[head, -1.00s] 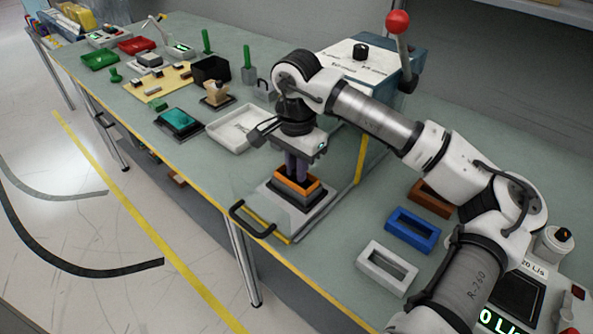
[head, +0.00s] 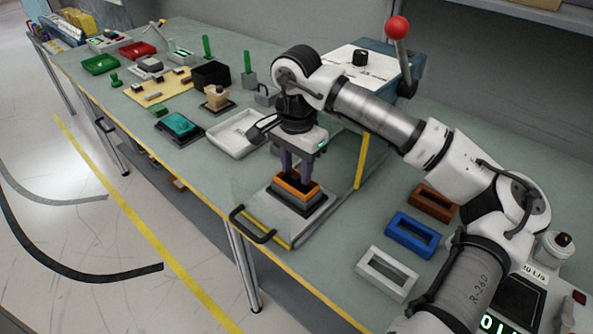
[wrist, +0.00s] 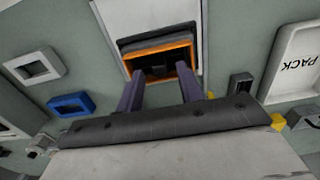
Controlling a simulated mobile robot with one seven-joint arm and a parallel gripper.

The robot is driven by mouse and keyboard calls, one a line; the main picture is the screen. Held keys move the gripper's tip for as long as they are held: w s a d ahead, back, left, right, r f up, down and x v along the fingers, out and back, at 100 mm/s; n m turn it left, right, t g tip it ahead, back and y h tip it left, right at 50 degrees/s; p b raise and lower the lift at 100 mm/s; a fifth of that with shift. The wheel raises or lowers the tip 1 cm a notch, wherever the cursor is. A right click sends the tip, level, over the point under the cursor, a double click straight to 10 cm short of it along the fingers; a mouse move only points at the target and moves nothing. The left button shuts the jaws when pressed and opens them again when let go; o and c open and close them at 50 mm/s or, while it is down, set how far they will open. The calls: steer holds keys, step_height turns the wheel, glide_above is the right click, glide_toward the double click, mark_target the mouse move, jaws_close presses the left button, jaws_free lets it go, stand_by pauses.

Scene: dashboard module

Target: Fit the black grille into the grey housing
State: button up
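A light grey housing frame (head: 378,281), with a rectangular opening, lies empty on the bench at lower right; it also shows at the left of the wrist view (wrist: 52,63). An orange frame (head: 284,188) sits in a dark seat on a grey base plate; the wrist view shows it too (wrist: 124,62). A dark piece (wrist: 158,71) shows inside the orange frame; I cannot tell whether it is the black grille. My gripper (head: 299,176) is just above the orange frame, pointing down. In the wrist view its purple-grey fingers (wrist: 160,72) are spread, with nothing visibly clamped.
A blue frame (head: 400,240) and a brown frame (head: 444,205) lie behind the grey one. A white tray (head: 222,139) is left of my gripper. A clear panel with a black handle (head: 251,226) stands at the bench edge. A press-like box (head: 365,57) is behind.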

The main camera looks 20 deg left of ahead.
mark_target(297, 176)
step_height(297, 176, up, 11)
steer(key=b, duration=0.1)
steer(key=shift+f, duration=0.2)
stand_by(0.4)
